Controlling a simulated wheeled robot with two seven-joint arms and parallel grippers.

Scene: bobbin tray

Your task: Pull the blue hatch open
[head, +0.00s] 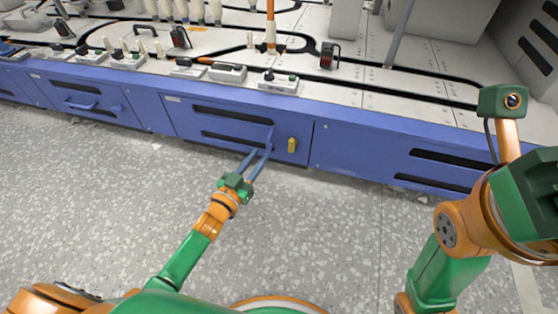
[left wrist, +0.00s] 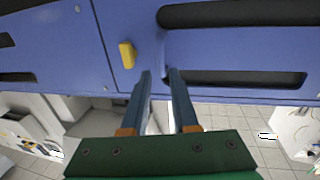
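The blue hatch (head: 185,122) is a panel with dark slots in the front of the long blue bench base. It looks closed and flush with its neighbours. A blue handle (head: 269,138) stands upright near its right end, beside a yellow latch (head: 292,145). The latch also shows in the left wrist view (left wrist: 127,54). My left gripper (head: 262,152) is open, its fingertips at the handle. In the left wrist view my left gripper (left wrist: 160,73) has its two fingers on either side of the blue handle; I cannot tell whether they touch it. My right gripper is not in view.
Another blue panel with a horizontal handle (head: 82,105) lies to the left. The bench top (head: 380,95) carries black tracks, small control boxes (head: 278,82) and bobbins. My right arm is at the right. The speckled floor (head: 330,230) before the hatch is clear except for my own arms.

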